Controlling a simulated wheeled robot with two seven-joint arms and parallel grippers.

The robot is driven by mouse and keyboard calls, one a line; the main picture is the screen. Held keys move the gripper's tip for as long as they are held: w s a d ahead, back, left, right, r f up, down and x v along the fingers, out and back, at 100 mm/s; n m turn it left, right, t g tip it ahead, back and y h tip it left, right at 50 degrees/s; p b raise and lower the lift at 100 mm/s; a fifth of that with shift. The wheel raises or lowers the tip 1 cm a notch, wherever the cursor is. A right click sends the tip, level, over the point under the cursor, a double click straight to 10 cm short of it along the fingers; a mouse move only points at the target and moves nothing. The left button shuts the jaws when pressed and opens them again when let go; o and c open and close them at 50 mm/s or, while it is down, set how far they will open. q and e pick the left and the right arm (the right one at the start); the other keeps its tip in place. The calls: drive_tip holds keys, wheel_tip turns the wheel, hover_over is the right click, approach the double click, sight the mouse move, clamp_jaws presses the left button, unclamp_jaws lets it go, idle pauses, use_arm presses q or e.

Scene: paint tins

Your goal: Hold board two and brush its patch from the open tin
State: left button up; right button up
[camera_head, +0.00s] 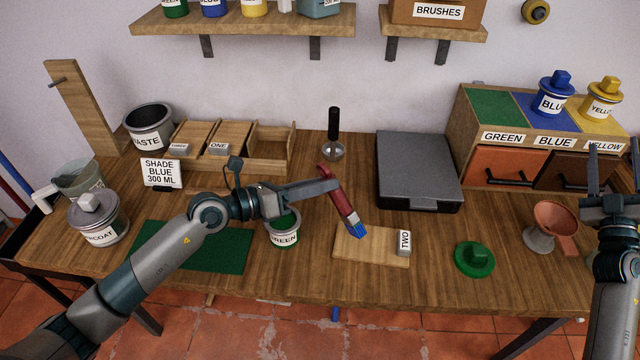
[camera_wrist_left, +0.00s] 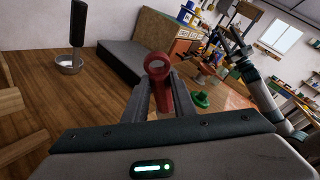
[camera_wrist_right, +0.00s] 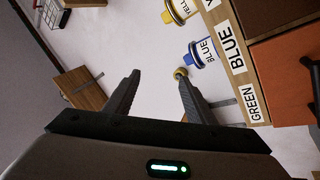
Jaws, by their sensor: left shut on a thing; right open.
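My left gripper (camera_head: 326,185) is shut on the red-handled brush (camera_head: 340,200), which slants down to the right. Its blue bristles are over the upper left part of board two (camera_head: 370,259); I cannot tell if they touch it. The brush handle also shows between the fingers in the left wrist view (camera_wrist_left: 158,85). Board two is a light wooden board lying flat, with a white TWO block at its right end. I see no painted patch on it. The open tin, labelled GREEN (camera_head: 284,238), stands left of the board. My right gripper (camera_head: 610,165) is open and empty, raised at the far right.
A green lid (camera_head: 475,258) lies right of the board. A copper-coloured funnel (camera_head: 550,225) stands further right. A dark grey case (camera_head: 418,170) lies behind the board. A green mat (camera_head: 190,247) is partly under my left arm. The drawer unit (camera_head: 510,165) is back right.

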drive_tip(key=a+f+m+y, duration=0.1)
drive_tip(key=a+f+y, duration=0.1)
drive_tip(key=a, duration=0.5)
drive_tip(key=m+g+y, duration=0.2)
drive_tip(key=m+g, duration=0.4)
drive_tip(key=g, duration=0.1)
approach(405, 238)
drive_tip(key=shift+s+f, duration=0.3)
drive_tip(key=shift+s, duration=0.2)
drive_tip(key=shift+s+f, duration=0.25)
drive_tip(key=shift+s, duration=0.25)
drive_tip(key=shift+w, duration=0.2)
drive_tip(key=shift+w+f, duration=0.3)
drive_tip(key=shift+w, duration=1.6)
drive_tip(key=shift+w+f, duration=0.3)
drive_tip(key=shift+w, duration=1.65)
drive_tip(key=shift+w+f, duration=0.3)
drive_tip(key=shift+w, duration=1.6)
drive_tip(key=shift+c, duration=0.3)
